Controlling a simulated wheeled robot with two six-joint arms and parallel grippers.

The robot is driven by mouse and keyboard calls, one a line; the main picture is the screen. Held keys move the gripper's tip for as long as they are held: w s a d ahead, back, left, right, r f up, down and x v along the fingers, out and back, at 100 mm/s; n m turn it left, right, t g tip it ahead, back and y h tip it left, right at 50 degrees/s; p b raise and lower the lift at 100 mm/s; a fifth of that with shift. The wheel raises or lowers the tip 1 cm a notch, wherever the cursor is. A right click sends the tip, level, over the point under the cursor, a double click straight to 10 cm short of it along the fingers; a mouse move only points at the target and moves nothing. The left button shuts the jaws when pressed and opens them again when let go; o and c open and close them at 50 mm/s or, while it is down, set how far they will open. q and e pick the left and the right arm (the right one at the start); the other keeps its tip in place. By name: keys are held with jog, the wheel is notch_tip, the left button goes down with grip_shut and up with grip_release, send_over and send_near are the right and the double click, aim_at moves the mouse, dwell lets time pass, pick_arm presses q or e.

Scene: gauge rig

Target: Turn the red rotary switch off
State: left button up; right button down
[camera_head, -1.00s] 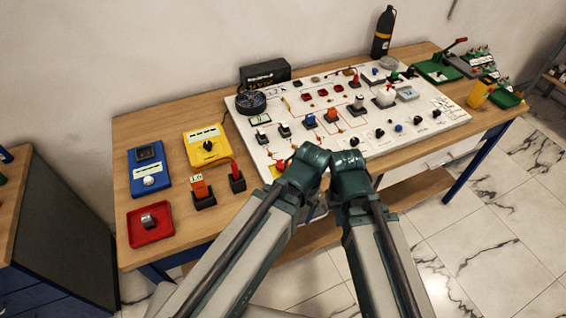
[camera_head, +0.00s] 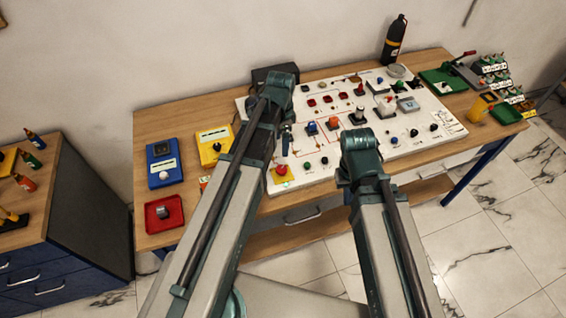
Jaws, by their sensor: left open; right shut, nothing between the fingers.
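The red rotary switch (camera_head: 280,169) appears as a small red knob on a yellow square plate at the front left of the white panel (camera_head: 320,176). It is too small to tell which way the knob is turned. My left gripper (camera_head: 286,146) points down over the panel, just above and behind the switch in the picture. It is open with nothing seen in it, though its fingers are small and partly hidden by my forearm. My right forearm reaches the panel's front edge, right of the switch, and hides the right gripper.
Other knobs, switches and coloured blocks crowd the panel around the switch. A blue meter (camera_head: 164,163), a yellow meter (camera_head: 212,142) and a red tray (camera_head: 164,213) lie left on the wooden table (camera_head: 150,128). A black bottle (camera_head: 394,40) stands at the back.

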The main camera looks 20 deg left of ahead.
aim_at(282, 169)
pick_arm(q)
jog(key=shift+f, duration=0.15)
notch_tip(282, 169, down, 14)
jog(key=b, duration=1.3)
jog(key=shift+b, duration=0.4)
jog(key=shift+r, duration=0.2)
grip_shut()
